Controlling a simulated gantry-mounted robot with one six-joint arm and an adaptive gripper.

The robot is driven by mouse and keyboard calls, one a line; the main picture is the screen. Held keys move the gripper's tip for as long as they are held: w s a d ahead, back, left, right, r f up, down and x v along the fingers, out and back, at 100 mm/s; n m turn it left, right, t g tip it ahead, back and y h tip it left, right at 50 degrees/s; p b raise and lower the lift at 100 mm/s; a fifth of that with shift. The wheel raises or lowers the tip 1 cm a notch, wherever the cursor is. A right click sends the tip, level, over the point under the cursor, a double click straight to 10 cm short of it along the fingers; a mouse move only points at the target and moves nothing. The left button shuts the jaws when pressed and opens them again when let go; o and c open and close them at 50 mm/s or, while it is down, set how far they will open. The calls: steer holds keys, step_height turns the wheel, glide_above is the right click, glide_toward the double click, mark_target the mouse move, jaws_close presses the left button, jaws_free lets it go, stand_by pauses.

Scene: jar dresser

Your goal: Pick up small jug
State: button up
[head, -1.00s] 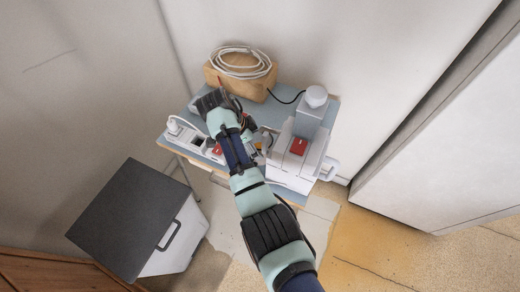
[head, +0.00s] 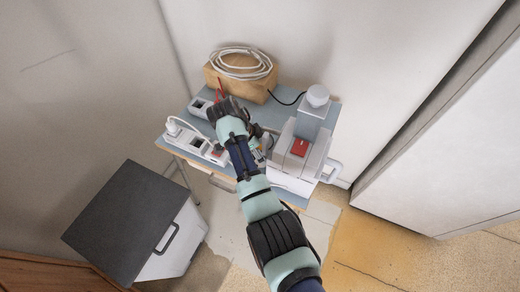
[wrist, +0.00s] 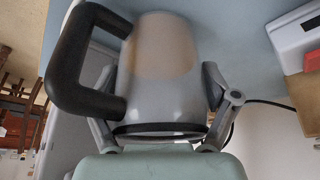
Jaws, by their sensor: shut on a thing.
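The small jug (wrist: 165,65) is grey with a paler patch on its body and a big black handle (wrist: 68,70) on the left in the wrist view. My gripper (wrist: 160,95) has one finger on each side of the jug, and is shut on it.
A blue-grey table (head: 285,88) carries a white machine with a red patch (head: 299,147), a power strip (head: 188,138), and a wooden box (head: 243,84) with a coiled white cable (head: 240,62). A dark-topped cabinet (head: 125,215) stands at lower left. A white cabinet (head: 450,150) is right.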

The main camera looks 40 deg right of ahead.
steer(key=shift+r+p, duration=0.3)
steer(key=shift+r, duration=0.25)
steer(key=s+a+p, duration=0.2)
steer(key=a+p, duration=0.3)
steer(key=a, duration=1.3)
steer(key=shift+r, duration=0.2)
